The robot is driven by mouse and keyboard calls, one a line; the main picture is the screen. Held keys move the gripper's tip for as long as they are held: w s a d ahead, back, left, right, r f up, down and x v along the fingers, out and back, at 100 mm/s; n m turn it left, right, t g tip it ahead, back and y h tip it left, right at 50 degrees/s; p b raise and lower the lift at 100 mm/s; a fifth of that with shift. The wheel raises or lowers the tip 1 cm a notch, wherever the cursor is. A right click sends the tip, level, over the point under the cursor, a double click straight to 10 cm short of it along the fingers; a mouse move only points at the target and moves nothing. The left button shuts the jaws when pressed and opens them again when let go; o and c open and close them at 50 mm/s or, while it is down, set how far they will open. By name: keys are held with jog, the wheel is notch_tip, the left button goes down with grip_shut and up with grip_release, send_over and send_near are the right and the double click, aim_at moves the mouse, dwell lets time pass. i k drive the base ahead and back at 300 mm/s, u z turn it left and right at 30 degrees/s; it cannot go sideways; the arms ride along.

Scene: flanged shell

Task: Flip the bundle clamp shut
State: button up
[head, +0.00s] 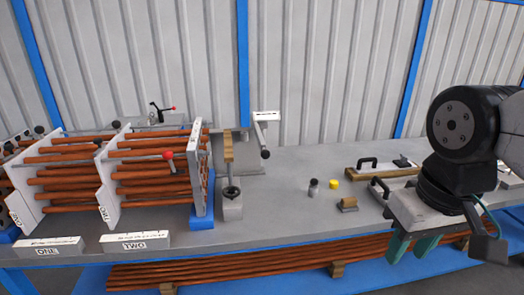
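Two levers with red knobs could belong to the bundle clamp; I cannot tell for sure which one does. A toggle lever with a red knob (168,107) stands behind the tube bundle at the back of the bench. A bar with a larger red knob (167,156) runs across the front of the copper tube bundle (155,180). My gripper (403,250) hangs at the far right, fingers down, well away from both. Its two teal fingers are apart with nothing seen between them.
White plates hold the tubes above signs ONE (50,249) and TWO (135,241). A post with a black-knobbed lever (262,140) stands right of them. A small cylinder (313,187), yellow cap (334,184) and handled plates (385,173) lie on the bench. The bench middle is mostly clear.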

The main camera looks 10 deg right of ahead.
aim_at(168, 154)
jog(key=u, duration=2.9)
jog(key=i, duration=0.5)
jog(key=z, duration=2.8)
